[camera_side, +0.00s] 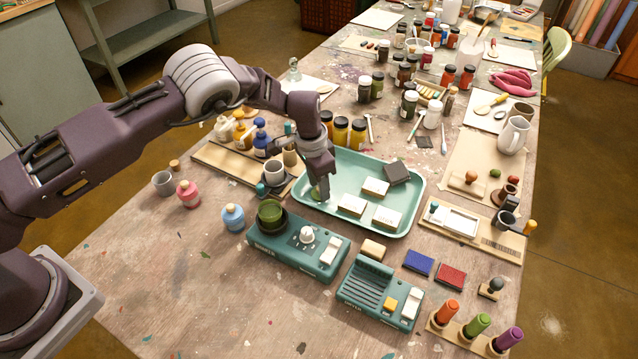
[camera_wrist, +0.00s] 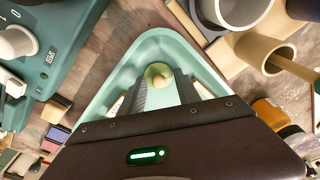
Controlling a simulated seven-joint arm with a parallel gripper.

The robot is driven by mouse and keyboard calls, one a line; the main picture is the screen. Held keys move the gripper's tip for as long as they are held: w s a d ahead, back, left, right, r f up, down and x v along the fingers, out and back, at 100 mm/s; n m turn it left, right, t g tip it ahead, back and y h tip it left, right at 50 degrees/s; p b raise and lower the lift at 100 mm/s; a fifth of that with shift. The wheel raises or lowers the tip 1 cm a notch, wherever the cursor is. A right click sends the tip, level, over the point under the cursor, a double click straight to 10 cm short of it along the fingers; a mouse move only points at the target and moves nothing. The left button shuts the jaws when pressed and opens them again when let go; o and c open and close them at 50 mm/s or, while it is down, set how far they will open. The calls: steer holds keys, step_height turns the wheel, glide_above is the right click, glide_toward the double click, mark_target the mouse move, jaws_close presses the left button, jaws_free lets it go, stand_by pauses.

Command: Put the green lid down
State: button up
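The green lid (camera_side: 318,192) is a small, pale green round piece at the tips of my gripper (camera_side: 319,186), above the left end of the teal tray (camera_side: 404,229). In the wrist view the lid (camera_wrist: 158,75) sits between the two fingers of my gripper (camera_wrist: 161,84), which close in on its sides. The tray's corner shows beneath it. I cannot tell whether the lid's underside touches the tray. My fingers and wrist hide part of the lid.
Pale blocks (camera_side: 375,187) and a dark grey block (camera_side: 396,173) lie in the tray. Cups (camera_side: 274,171) and paint jars (camera_side: 340,131) crowd behind and left. The tray's front-left floor looks clear.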

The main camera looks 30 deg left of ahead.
step_height(320, 180, up, 13)
steer(key=s, duration=0.1)
step_height(320, 180, up, 9)
steer(key=n, duration=0.2)
glide_above(313, 195)
steer(key=s+a, duration=0.2)
steer(key=s, duration=0.1)
steer(key=s+a+r+n+t+h, duration=0.2)
steer(key=s+a+r, duration=0.1)
steer(key=s+r, duration=0.75)
steer(key=s+a+r+n, duration=0.1)
steer(key=s+r, duration=0.2)
steer(key=s, duration=0.3)
steer(key=s+a+r, duration=0.2)
steer(key=s+r, duration=0.1)
steer(key=s, duration=0.2)
steer(key=s+a+f+t+y, duration=0.1)
steer(key=s, duration=0.5)
steer(key=s+a+f+n+t+y, duration=0.1)
steer(key=s, duration=0.6)
steer(key=shift+s+a+f+n+y, duration=0.15)
steer(key=shift+a+f+n+y, duration=0.1)
steer(key=shift+f+n+y, duration=0.1)
